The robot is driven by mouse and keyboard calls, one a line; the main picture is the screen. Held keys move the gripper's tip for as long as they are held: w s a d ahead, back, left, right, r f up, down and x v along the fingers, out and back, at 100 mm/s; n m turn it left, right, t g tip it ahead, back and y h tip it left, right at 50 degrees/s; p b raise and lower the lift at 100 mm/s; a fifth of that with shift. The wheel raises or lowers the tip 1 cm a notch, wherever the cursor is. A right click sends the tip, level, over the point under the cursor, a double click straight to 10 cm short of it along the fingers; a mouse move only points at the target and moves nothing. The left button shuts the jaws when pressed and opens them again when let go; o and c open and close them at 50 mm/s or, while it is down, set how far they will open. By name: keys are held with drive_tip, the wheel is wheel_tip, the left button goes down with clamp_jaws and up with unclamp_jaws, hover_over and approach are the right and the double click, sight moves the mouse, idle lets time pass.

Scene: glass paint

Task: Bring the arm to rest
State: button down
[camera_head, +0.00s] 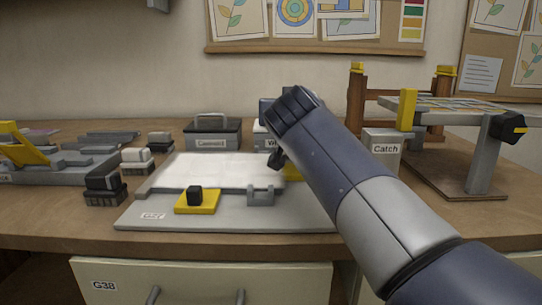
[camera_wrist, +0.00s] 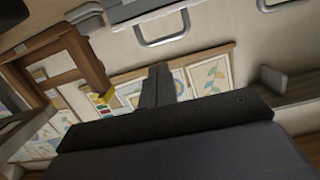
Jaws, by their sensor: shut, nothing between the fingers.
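My arm (camera_head: 350,180) reaches in from the lower right of the head view, over the right part of the workbench. Its raised dark end stands in front of the wall and the back of the bench. My gripper (camera_wrist: 158,72) shows in the wrist view with its two dark fingers together and nothing between them. The wrist view is tilted and looks at the wall boards, so the fingers appear in front of pinned drawings, touching nothing I can see. In the head view a small dark piece shows beside the arm, and most of the gripper is hidden.
A grey fixture plate (camera_head: 250,218) with a white sheet (camera_head: 205,172) lies below the arm. A box marked "Catch" (camera_head: 384,148) and a raised rack (camera_head: 460,112) stand to the right. Black-and-white blocks (camera_head: 137,160) and a grey clamp fixture (camera_head: 60,170) stand left.

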drive_tip(key=w, duration=0.4)
drive_tip(key=w+f, duration=0.1)
drive_tip(key=w, duration=0.2)
drive_tip(key=shift+w+d, duration=0.1)
drive_tip(key=shift+w+r+p, duration=0.15)
drive_tip(key=shift+r+p, duration=0.4)
drive_tip(key=shift+p, duration=0.05)
drive_tip(key=shift+w+r+p, duration=0.15)
drive_tip(key=shift+r+p, duration=0.35)
drive_tip(key=shift+p, duration=0.05)
drive_tip(key=w+r+p, duration=0.2)
drive_tip(key=p, duration=0.2)
drive_tip(key=shift+r, duration=0.1)
drive_tip(key=w+r+g+p, duration=0.2)
drive_tip(key=w+p, duration=0.3)
drive_tip(key=p, duration=1.6)
drive_tip(key=shift+w+r+g, duration=0.2)
drive_tip(key=shift+r+g, duration=0.2)
drive_tip(key=shift+g, duration=0.5)
drive_tip(key=p, duration=0.3)
drive_tip(key=shift+w+g, duration=0.3)
drive_tip(key=shift+w, duration=0.1)
